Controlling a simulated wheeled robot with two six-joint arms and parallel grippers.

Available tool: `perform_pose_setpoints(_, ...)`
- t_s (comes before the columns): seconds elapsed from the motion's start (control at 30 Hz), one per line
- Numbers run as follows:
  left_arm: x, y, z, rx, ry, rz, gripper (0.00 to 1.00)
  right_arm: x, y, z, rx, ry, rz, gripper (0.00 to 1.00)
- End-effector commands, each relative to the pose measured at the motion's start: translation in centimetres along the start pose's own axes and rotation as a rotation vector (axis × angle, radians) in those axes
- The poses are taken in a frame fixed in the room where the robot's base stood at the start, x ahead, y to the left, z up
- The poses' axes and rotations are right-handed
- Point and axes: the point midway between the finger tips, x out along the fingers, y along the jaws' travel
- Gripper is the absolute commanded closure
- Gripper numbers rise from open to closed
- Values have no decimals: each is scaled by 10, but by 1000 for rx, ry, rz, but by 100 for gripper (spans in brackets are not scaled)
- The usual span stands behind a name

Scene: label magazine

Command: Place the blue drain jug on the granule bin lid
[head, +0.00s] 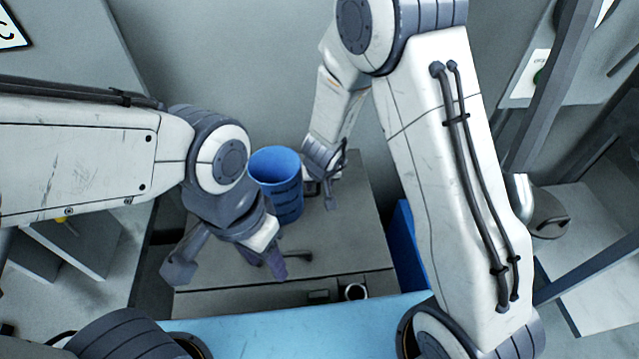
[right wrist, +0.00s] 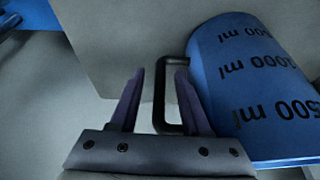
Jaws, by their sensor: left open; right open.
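The blue drain jug (head: 287,203) is upright over the grey top of a box-like unit, which looks like the granule bin lid (head: 345,240). I cannot tell whether its base touches. In the right wrist view the jug (right wrist: 255,90) shows volume marks and a black handle (right wrist: 158,95). My right gripper (head: 328,190) is beside the jug's right side, open, with the handle between its fingers (right wrist: 157,95) and no visible grip. My left gripper (head: 228,268) is open and empty in front of the jug, above the grey top, and its arm partly covers the jug's left side.
A dark handle-like part (head: 292,257) lies on the grey top near its front. A light blue surface (head: 290,335) is nearest to me. A blue panel (head: 408,245) stands right of the unit, and a grey wall (head: 240,60) is behind.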

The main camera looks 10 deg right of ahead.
Motion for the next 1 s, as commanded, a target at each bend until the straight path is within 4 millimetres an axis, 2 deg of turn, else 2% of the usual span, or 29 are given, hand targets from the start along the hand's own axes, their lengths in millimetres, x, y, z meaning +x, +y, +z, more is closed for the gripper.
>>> perform_pose_setpoints(0.17,-21,2,-1,0,0,0,50,-29,0,-4,-1,2,-1,53)
perform_pose_setpoints(0.4,-58,4,-3,0,0,0,50,-83,0,-4,-1,2,-1,53)
perform_pose_setpoints(0.53,-72,5,-4,0,0,0,50,-105,0,-3,-1,2,-1,53)
perform_pose_setpoints(0.73,-82,6,-4,0,0,0,50,-121,0,-2,0,1,0,53)
perform_pose_setpoints(1.0,-82,6,-4,0,0,0,50,-122,0,-1,0,1,0,53)
